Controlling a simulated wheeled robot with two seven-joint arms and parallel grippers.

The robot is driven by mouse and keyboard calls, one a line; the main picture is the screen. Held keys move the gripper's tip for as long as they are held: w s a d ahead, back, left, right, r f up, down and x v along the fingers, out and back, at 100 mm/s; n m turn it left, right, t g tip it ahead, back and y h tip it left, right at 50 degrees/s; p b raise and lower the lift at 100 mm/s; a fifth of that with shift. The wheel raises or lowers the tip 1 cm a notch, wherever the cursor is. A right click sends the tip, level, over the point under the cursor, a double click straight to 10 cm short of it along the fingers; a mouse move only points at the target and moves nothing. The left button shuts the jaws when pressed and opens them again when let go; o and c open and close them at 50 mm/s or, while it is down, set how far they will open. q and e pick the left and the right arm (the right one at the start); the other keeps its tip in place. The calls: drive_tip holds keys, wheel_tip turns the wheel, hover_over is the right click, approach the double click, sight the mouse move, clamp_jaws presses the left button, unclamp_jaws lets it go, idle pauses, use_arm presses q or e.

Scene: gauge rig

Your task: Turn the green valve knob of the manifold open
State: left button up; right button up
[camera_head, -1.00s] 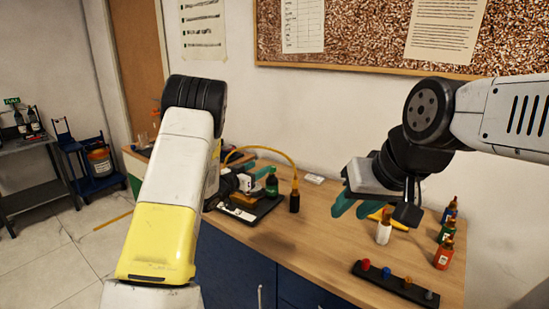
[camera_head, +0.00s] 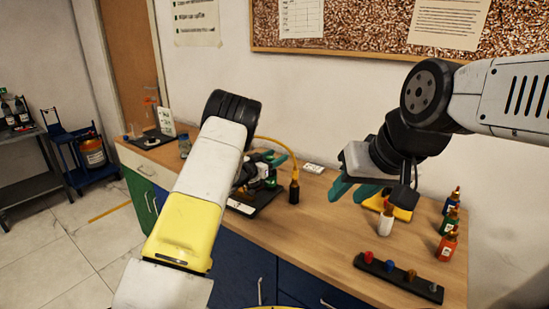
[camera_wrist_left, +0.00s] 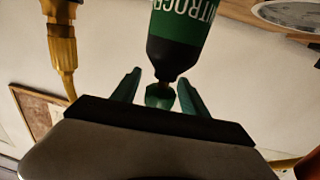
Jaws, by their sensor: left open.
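In the left wrist view the green valve knob (camera_wrist_left: 160,96) sits at the dark neck of a green bottle labelled NITROGEN (camera_wrist_left: 180,35). My left gripper (camera_wrist_left: 157,90) is open, with one green finger on each side of the knob; I cannot tell whether they touch it. In the head view the manifold on its dark base (camera_head: 262,199) is partly hidden by my left arm and gripper (camera_head: 268,158). My right gripper (camera_head: 353,190) is open and empty above the table, right of the manifold.
A yellow hose runs to a dark fitting (camera_head: 294,191) beside the manifold. Under and beyond my right gripper are a white bottle (camera_head: 385,222) and a yellow object (camera_head: 402,213). Coloured bottles (camera_head: 447,246) stand at right, and a black strip with knobs (camera_head: 398,278) lies in front.

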use_arm(q)
drive_tip(key=shift+c, duration=0.4)
clamp_jaws()
drive_tip(key=shift+n+t+y, duration=0.4)
drive_tip(key=shift+y, duration=0.1)
drive_tip(key=n+t+y, duration=0.1)
drive_tip(key=y, duration=0.1)
drive_tip(key=n+t+y, duration=0.1)
drive_tip(key=n+y, duration=0.1)
drive_tip(key=y, duration=0.1)
drive_tip(key=a+n+t+y, duration=0.1)
drive_tip(key=n+y, duration=0.1)
drive_tip(key=shift+w+y, duration=0.25)
drive_tip(key=shift+y, duration=0.05)
drive_tip(key=shift+a+n+y, duration=0.2)
drive_tip(key=shift+n+y, duration=0.55)
drive_tip(key=shift+y, duration=0.3)
drive_tip(key=shift+a+n+y, duration=0.2)
drive_tip(key=shift+n+y, duration=0.5)
drive_tip(key=shift+y, duration=0.4)
drive_tip(key=shift+a+n+y, duration=0.2)
drive_tip(key=shift+n+y, duration=0.55)
drive_tip(key=shift+y, duration=0.3)
drive_tip(key=shift+a+y, duration=0.1)
drive_tip(key=shift+y, duration=0.2)
drive_tip(key=shift+o, duration=0.4)
unclamp_jaws()
